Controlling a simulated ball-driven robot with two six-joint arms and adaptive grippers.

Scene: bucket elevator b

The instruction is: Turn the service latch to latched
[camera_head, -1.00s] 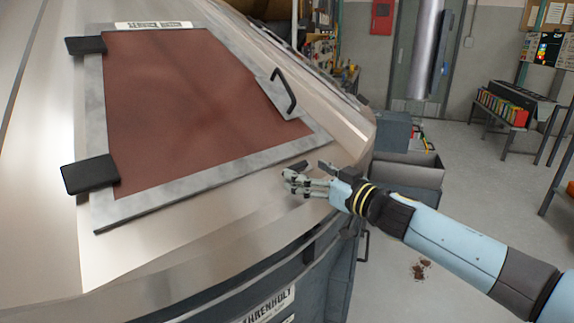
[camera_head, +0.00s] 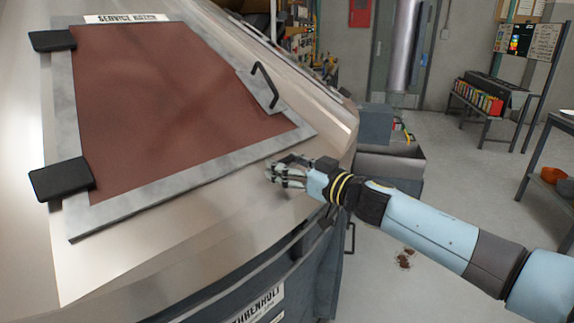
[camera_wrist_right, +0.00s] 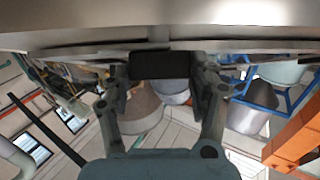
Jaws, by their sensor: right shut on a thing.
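The service door is a red-brown panel (camera_head: 180,110) in a grey frame with a black handle (camera_head: 265,84), and it lies closed on the sloping metal housing. My right gripper (camera_head: 274,174) is at the housing near the door frame's lower right corner. In the right wrist view, my right gripper (camera_wrist_right: 163,88) is shut on a dark block (camera_wrist_right: 160,65) that sits against the metal surface; it appears to be the service latch. In the head view the fingers mostly hide the latch, so its angle cannot be told. My left gripper is not in view.
Two black hinges (camera_head: 61,179) stick up at the door's left side. The housing's rounded edge drops away below my right wrist. Grey bins (camera_head: 388,165) stand beyond it. A shelf with colourful boxes (camera_head: 478,101) stands at the right, with open floor before it.

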